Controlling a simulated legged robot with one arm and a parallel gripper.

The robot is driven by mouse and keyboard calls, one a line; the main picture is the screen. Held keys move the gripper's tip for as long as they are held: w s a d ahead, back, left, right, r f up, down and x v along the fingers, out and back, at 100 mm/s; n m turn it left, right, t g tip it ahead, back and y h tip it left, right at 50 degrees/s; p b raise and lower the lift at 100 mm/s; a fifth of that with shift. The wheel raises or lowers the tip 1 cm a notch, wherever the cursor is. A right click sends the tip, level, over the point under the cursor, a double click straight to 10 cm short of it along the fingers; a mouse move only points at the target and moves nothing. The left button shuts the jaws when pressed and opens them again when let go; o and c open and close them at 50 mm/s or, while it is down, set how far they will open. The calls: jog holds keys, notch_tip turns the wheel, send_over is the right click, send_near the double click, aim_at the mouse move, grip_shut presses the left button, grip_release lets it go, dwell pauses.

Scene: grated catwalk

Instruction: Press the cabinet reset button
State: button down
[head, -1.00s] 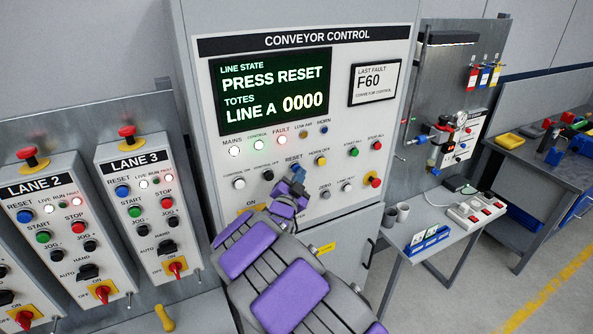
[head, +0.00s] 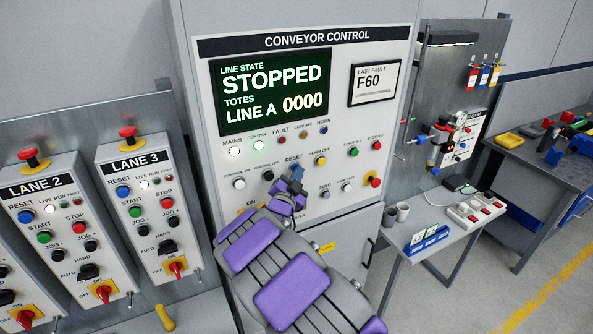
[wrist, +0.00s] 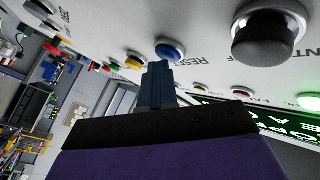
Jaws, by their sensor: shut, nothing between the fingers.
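The conveyor control cabinet (head: 225,200) stands in front of me. Its screen (head: 272,92) reads STOPPED, with LINE A 0000. The blue reset button (wrist: 170,49) shows in the wrist view, under its RESET lettering. In the wrist view my shut, empty fingers (wrist: 157,70) point at the panel, tips close by the button's edge. I cannot tell whether they touch it. The fault lamp (head: 282,140) is unlit; the mains lamp (head: 234,152) is lit.
Other knobs and buttons sit close around my gripper, including a black knob (wrist: 268,36) and a yellow button (head: 320,160). Lane 2 and Lane 3 boxes (head: 148,205) stand at left. A small table (head: 450,235) stands right of the cabinet.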

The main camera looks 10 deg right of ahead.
dwell(0.6)
jog(key=shift+s+d+b, duration=0.2)
jog(key=shift+s+b, duration=0.3)
jog(key=shift+s, duration=0.05)
jog(key=shift+s+d+b, duration=0.15)
jog(key=shift+s+b, duration=0.3)
jog(key=shift+s, duration=0.05)
jog(key=s+b, duration=0.1)
jog(key=s+d+b, duration=0.1)
jog(key=s, duration=0.1)
jog(key=s+b, duration=0.1)
jog(key=b, duration=0.1)
jog(key=shift+s+d, duration=0.3)
jog(key=shift+s, duration=0.05)
